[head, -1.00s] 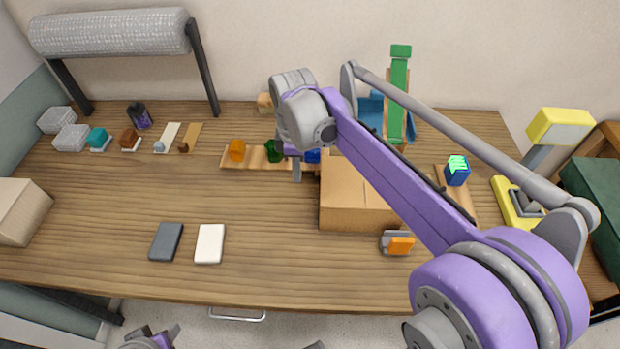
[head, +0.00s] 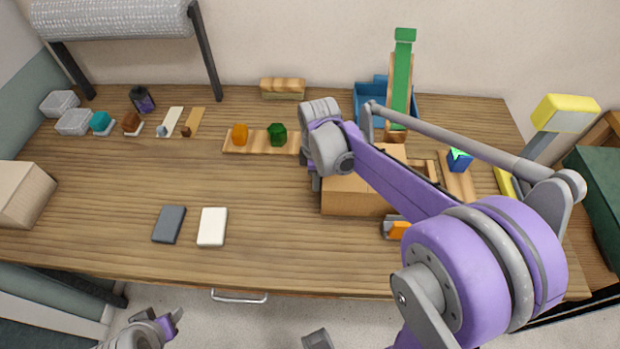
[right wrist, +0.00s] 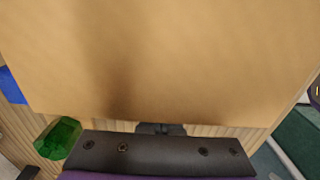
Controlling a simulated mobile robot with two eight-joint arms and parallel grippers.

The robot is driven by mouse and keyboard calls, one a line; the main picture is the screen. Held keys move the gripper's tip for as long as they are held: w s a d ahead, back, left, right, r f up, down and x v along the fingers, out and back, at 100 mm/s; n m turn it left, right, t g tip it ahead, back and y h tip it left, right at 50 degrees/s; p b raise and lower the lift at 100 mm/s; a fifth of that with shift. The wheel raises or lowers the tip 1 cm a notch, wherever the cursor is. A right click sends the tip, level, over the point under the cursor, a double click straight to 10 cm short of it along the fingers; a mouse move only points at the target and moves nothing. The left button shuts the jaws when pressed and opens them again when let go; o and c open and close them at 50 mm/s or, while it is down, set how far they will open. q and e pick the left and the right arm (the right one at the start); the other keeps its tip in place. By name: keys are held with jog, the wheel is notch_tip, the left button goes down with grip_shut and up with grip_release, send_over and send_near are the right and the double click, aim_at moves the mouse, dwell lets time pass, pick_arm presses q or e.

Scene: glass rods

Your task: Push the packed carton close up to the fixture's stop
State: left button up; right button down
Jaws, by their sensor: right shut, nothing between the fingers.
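The closed cardboard carton (head: 350,201) sits on the table right of the middle, partly hidden by my right arm. My right gripper (head: 316,184) is shut and empty, pointing down at the carton's left side. Its fingertips are mostly hidden, and I cannot tell if they touch the carton. In the right wrist view the carton (right wrist: 170,60) fills most of the picture, just beyond the gripper (right wrist: 160,128). Wooden pieces (head: 424,170) show right of the carton behind my arm; I cannot make out which is the stop. My left gripper (head: 168,325) is at the lower left edge, its jaws unclear.
A wooden strip (head: 258,143) with an orange piece (head: 240,134) and a green piece (head: 278,134) lies left of the carton. An orange-and-grey item (head: 397,230) stands near its front right corner. A blue bin (head: 368,92) is behind.

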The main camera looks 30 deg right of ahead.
jog(key=s+d, duration=0.1)
jog(key=d, duration=0.1)
jog(key=s+d, duration=0.2)
jog(key=d, duration=0.1)
jog(key=s+d, duration=0.1)
jog(key=d, duration=0.1)
jog(key=shift+s+d, duration=0.3)
jog(key=shift+s, duration=0.05)
pick_arm(q)
jog(key=shift+s+f, duration=0.1)
jog(key=shift+f, duration=0.15)
pick_arm(e)
jog(key=shift+a, duration=0.1)
jog(key=shift+w+a, duration=0.2)
jog(key=w+a, duration=0.1)
jog(key=a+r, duration=0.1)
jog(key=a, duration=0.1)
jog(key=shift+w+r, duration=0.2)
jog(key=shift+w, duration=0.2)
pick_arm(q)
jog(key=shift+a+r, duration=0.45)
jog(key=shift+r, duration=0.05)
pick_arm(e)
notch_tip(320, 180, up, 9)
jog(key=shift+f, duration=0.15)
